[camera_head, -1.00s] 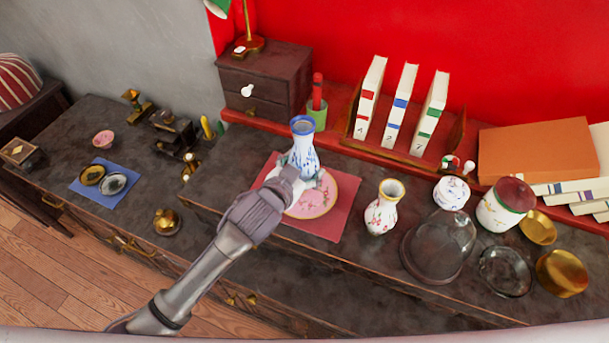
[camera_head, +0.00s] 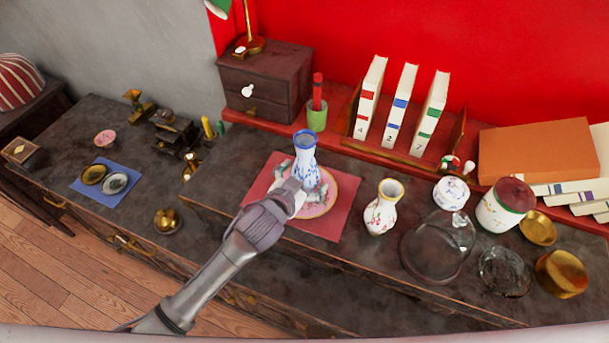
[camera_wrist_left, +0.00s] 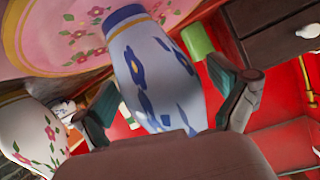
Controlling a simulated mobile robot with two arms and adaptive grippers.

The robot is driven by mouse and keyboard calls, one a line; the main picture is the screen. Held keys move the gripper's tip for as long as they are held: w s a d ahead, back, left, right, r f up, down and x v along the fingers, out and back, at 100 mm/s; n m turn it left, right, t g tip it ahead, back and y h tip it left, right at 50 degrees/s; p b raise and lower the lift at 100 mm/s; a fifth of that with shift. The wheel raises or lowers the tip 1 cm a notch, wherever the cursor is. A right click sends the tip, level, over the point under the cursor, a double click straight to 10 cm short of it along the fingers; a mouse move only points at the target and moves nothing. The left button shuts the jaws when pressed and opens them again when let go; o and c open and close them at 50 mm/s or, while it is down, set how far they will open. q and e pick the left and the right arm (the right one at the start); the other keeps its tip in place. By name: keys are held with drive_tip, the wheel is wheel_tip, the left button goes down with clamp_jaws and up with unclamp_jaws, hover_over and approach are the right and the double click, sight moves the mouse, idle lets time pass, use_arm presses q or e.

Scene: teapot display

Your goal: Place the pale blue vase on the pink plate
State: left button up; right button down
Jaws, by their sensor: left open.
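The pale blue vase (camera_head: 305,160) has dark blue flowers and a blue rim. It stands upright over the pink plate (camera_head: 327,202), apparently resting on it. The plate has a gold edge and painted flowers. My left gripper (camera_head: 303,180) is open low around the vase, one finger on each side. In the left wrist view the vase (camera_wrist_left: 158,75) lies between the spread fingers, with gaps visible beside them. The vase's blue-banded end meets the plate (camera_wrist_left: 45,35) there. My right gripper is not in view.
A red mat (camera_head: 343,222) lies under the plate. A flowered white vase (camera_head: 383,210) stands to the right, near a glass dome (camera_head: 435,245). A green cup (camera_head: 317,118) and a small drawer cabinet (camera_head: 262,85) stand behind. Bare tabletop lies left of the mat.

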use_arm(q)
drive_tip(key=shift+r, duration=0.1)
drive_tip(key=shift+s+r, duration=0.1)
drive_tip(key=b+v, duration=0.1)
drive_tip(key=v, duration=1)
drive_tip(key=shift+s+a+r, duration=0.2)
drive_tip(key=shift+s, duration=0.1)
